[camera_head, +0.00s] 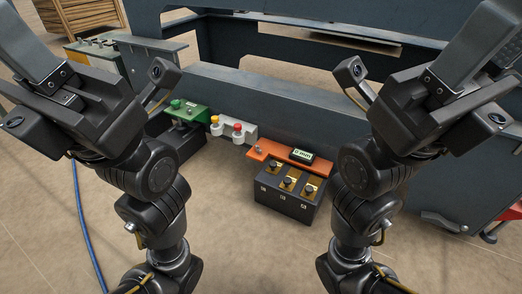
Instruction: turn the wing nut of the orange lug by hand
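The orange lug (272,151) is a flat orange plate on the front side of the dark machine, low in the middle of the head view. A small silver piece (258,149) on its left part may be the wing nut; its shape is too small to tell. My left gripper (92,98) is raised at the upper left, and my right gripper (428,92) at the upper right. Both are apart from the lug and appear empty. Their fingers are seen at an angle that does not show their opening clearly.
A small display (302,156) reads "0 mm" beside the lug. Below is a black box (284,203) with brass tops and black knobs. A green lug (188,111) and a grey plate with yellow and red knobs (238,130) lie left. A blue hose (84,225) crosses the floor.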

